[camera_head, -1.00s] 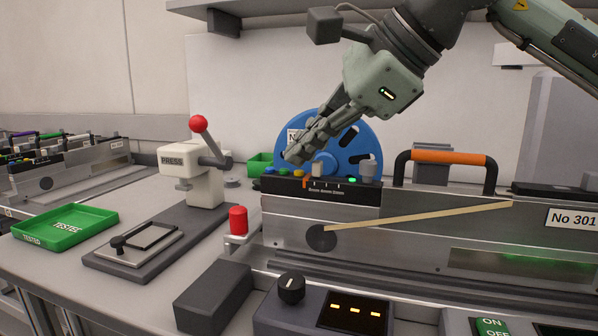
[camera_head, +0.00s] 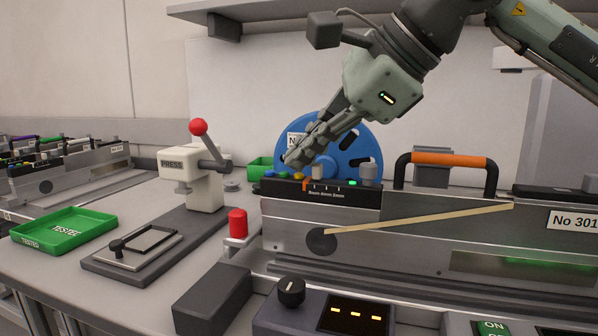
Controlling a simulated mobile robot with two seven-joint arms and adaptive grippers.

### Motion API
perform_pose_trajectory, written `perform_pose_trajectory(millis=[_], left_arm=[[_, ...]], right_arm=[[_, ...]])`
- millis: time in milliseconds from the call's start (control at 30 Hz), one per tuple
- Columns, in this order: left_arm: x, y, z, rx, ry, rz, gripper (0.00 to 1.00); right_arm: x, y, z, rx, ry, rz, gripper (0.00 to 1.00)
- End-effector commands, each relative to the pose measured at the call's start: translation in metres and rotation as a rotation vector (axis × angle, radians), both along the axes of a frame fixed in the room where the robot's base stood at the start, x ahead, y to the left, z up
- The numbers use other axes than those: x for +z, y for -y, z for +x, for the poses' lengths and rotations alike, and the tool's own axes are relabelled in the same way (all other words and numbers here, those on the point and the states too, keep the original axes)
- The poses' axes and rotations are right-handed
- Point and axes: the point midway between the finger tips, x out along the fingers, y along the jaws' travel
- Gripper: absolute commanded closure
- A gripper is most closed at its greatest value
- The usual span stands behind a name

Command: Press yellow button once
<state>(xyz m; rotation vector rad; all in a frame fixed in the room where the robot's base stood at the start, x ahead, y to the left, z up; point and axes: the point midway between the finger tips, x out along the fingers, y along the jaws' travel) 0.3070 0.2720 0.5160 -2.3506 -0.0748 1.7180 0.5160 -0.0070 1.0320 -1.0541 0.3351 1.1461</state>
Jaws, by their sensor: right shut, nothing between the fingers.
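The yellow button (camera_head: 298,176) is a small cap in the row of coloured buttons on the black top panel (camera_head: 340,197) of the feeder labelled No 301. My right gripper (camera_head: 293,160) comes down from the upper right with its fingers shut and empty. Its fingertips are just above the button row, close over the yellow button. I cannot tell whether they touch it. My left gripper is not in view.
A blue reel (camera_head: 345,140) stands behind the fingers. An orange handle (camera_head: 447,159) rises from the feeder at right. A press with a red ball lever (camera_head: 198,127), a red cylinder (camera_head: 237,224) and a green tray (camera_head: 65,230) are to the left.

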Motion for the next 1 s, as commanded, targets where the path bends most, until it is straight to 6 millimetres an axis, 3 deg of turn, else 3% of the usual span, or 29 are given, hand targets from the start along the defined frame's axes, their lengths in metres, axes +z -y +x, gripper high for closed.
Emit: perform_pose_trajectory(millis=[167, 567, 1000], left_arm=[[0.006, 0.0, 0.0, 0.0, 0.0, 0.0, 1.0], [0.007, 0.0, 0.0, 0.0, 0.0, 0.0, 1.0], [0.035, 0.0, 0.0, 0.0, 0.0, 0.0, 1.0]], right_arm=[[0.011, 0.0, 0.0, 0.001, 0.001, 0.0, 1.0], [0.013, 0.0, 0.0, 0.0, 0.0, 0.0, 1.0], [0.055, 0.0, 0.0, 0.001, 0.001, 0.0, 1.0]])
